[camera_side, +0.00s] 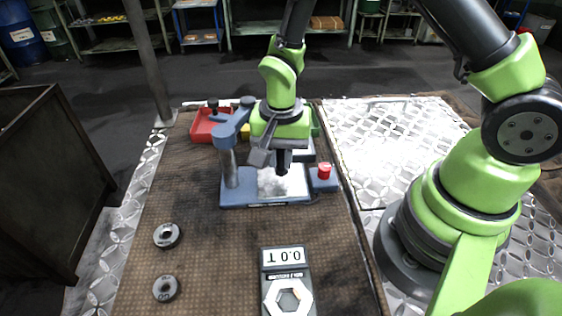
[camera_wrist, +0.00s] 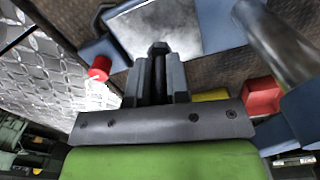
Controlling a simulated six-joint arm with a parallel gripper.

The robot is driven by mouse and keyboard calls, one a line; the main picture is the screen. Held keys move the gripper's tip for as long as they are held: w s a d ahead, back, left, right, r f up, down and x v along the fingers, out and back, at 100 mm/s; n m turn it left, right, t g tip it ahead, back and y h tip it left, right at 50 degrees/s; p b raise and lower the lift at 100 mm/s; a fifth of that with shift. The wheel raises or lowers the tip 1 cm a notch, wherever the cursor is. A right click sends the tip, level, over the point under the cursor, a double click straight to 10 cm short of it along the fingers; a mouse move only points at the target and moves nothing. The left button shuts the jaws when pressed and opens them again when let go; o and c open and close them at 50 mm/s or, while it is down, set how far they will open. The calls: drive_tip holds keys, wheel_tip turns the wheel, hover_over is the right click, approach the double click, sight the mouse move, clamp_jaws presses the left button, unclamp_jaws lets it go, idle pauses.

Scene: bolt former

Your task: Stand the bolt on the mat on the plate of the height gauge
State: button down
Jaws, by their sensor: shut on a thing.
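The dark bolt (camera_wrist: 158,48) is between my gripper's fingers (camera_wrist: 157,80), its wider end showing just past the fingertips in the wrist view. In the side view the bolt (camera_side: 283,163) points downward below my gripper (camera_side: 283,150). My gripper is shut on it. The height gauge is a blue frame with an upright column (camera_side: 229,160) and a shiny pale plate (camera_side: 296,184); the plate also shows in the wrist view (camera_wrist: 185,28). The bolt is over the plate; I cannot tell whether it touches. The brown mat (camera_side: 215,245) lies under the gauge.
A red button (camera_side: 324,170) stands at the gauge's right. Red (camera_side: 203,127), yellow (camera_side: 245,131) and green (camera_side: 316,122) bins are behind it. Two dark rings (camera_side: 167,236) (camera_side: 166,289) and a display unit reading 0.0 T (camera_side: 284,257) lie in front.

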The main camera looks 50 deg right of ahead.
drive_tip(key=shift+f, duration=0.9)
drive_tip(key=shift+f, duration=0.15)
drive_tip(key=c, duration=1.1)
unclamp_jaws()
